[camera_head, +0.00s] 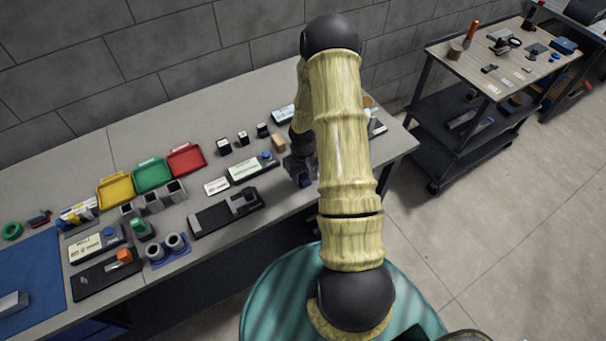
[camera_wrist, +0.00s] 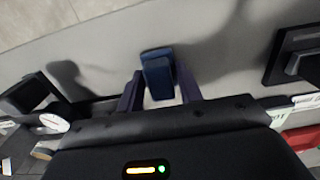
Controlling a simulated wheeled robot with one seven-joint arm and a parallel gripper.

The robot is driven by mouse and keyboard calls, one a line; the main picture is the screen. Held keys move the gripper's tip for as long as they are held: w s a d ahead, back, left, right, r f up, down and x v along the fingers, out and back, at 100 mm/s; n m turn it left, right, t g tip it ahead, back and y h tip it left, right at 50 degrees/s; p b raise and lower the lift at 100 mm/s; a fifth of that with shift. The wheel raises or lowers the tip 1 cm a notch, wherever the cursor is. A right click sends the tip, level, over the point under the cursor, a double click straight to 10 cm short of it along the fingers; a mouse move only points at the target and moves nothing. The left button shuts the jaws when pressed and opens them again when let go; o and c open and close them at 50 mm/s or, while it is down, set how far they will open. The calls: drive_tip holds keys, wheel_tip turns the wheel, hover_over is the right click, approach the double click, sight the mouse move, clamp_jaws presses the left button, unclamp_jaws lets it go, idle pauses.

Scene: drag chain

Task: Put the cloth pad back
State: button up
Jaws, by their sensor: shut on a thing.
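The blue pad (camera_wrist: 157,72), which I take for the cloth pad, is between the two fingers of my gripper (camera_wrist: 160,82) in the wrist view. My gripper is shut on it. A paler part shows below its blue top. In the head view my gripper (camera_head: 301,168) is over the right part of the grey table, partly hidden by my arm, and a small dark blue patch shows at its lower end. I cannot tell whether the pad touches the table.
A black tray (camera_head: 228,212) and a block with a white label (camera_head: 244,168) lie left of my gripper. Red (camera_head: 186,160), green (camera_head: 152,175) and yellow (camera_head: 116,190) bins stand further left. A cart (camera_head: 500,60) stands apart at right. Bare table lies near the gripper.

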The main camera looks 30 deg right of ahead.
sight(303, 174)
drive_tip(key=shift+f, duration=0.2)
drive_tip(key=o, duration=0.9)
drive_tip(key=shift+r, duration=0.1)
wheel_tip(303, 174, up, 12)
drive_tip(key=shift+r+b, duration=0.15)
drive_tip(key=shift+b, duration=0.65)
